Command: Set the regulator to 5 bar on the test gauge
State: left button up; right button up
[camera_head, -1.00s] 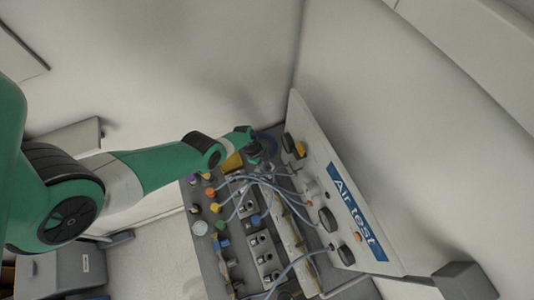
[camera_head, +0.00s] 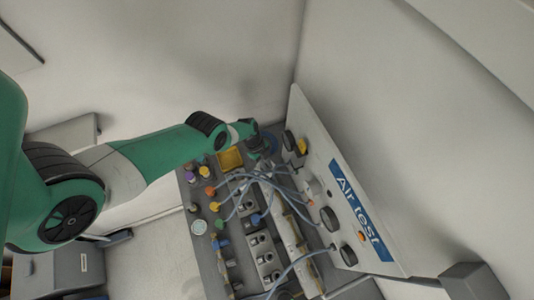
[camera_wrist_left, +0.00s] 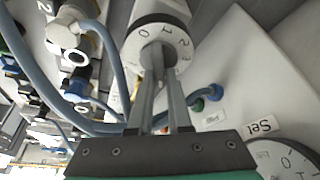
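In the head view my left gripper (camera_head: 262,150) is at the far end of the bench, beside the "Air test" panel (camera_head: 320,160). A second dial (camera_wrist_left: 285,162), partly cut off, sits under a "Set" label (camera_wrist_left: 265,126). I cannot tell which is the test gauge, and no pressure reading is legible. My right gripper is out of view.
Blue-grey hoses (camera_head: 285,190) loop between the bench fittings and the panel. Coloured caps (camera_head: 204,171) line the bench's left side, near a yellow tray (camera_head: 230,159). In the left wrist view a hose (camera_wrist_left: 115,60) passes close left of the fingers.

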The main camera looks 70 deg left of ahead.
pick_arm(q)
jog(key=o, duration=0.4)
jog(key=shift+c, duration=0.2)
jog(key=p+v, duration=0.6)
jog(key=v, duration=0.1)
jog(key=shift+s+r+p, duration=0.1)
jog(key=shift+r+p, duration=0.25)
jog(key=shift+p, duration=0.05)
jog(key=shift+f, duration=0.15)
